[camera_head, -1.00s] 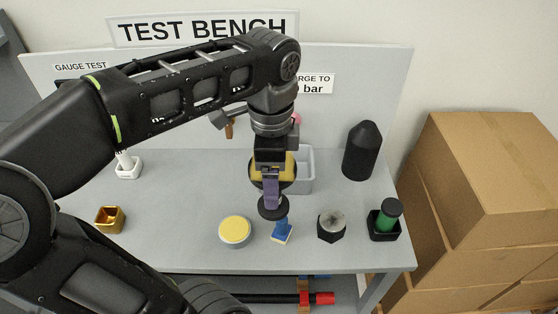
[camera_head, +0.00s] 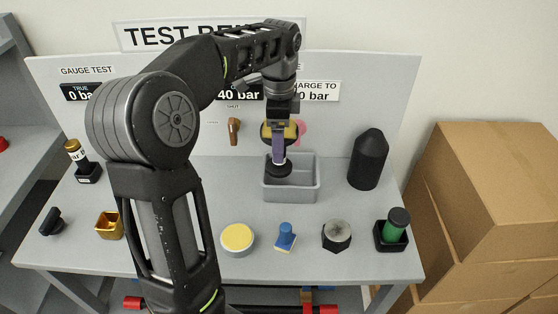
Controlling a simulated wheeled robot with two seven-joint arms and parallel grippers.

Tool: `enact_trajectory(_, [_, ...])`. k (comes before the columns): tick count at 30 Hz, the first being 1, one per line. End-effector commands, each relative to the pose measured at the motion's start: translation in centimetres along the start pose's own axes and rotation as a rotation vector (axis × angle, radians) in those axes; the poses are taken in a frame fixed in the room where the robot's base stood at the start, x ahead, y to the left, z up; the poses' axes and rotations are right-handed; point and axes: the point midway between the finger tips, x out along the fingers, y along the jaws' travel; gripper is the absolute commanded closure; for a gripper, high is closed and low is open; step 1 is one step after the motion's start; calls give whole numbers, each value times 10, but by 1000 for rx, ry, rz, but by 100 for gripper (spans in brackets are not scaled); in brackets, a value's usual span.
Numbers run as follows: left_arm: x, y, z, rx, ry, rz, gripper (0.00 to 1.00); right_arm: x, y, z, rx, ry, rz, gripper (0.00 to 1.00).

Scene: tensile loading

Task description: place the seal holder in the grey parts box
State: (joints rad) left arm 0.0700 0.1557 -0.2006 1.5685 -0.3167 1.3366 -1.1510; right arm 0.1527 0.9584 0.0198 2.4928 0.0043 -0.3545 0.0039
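The grey parts box (camera_head: 291,190) is an open bin at the back of the bench, right of the middle. My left gripper (camera_head: 279,158) points down over its left part. It appears shut on a dark, round-based piece, which I take to be the seal holder (camera_head: 277,169). The dark base shows at the box opening, in front of the back wall. Whether it touches the box floor is hidden by the front wall. The fingers cover most of its upper part. My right gripper is not in view.
A yellow-topped round tin (camera_head: 238,239), a blue stamp-like piece (camera_head: 285,237), a hex nut (camera_head: 336,235) and a green cylinder in a black holder (camera_head: 393,231) line the front. A black pointed cylinder (camera_head: 368,160) stands right of the box. A gold cup (camera_head: 109,225) is at left.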

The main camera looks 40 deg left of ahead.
Motion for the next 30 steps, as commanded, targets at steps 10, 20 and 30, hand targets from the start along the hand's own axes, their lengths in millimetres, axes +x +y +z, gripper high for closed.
enact_trajectory(10, [17, 0, 0, 0, 1, -2, 68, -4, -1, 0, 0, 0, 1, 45])
enact_trajectory(20, [36, 1, 0, 0, 0, 1, 68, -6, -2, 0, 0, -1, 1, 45])
enact_trajectory(30, [66, -4, 0, -1, 1, -2, 68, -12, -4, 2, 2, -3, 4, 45])
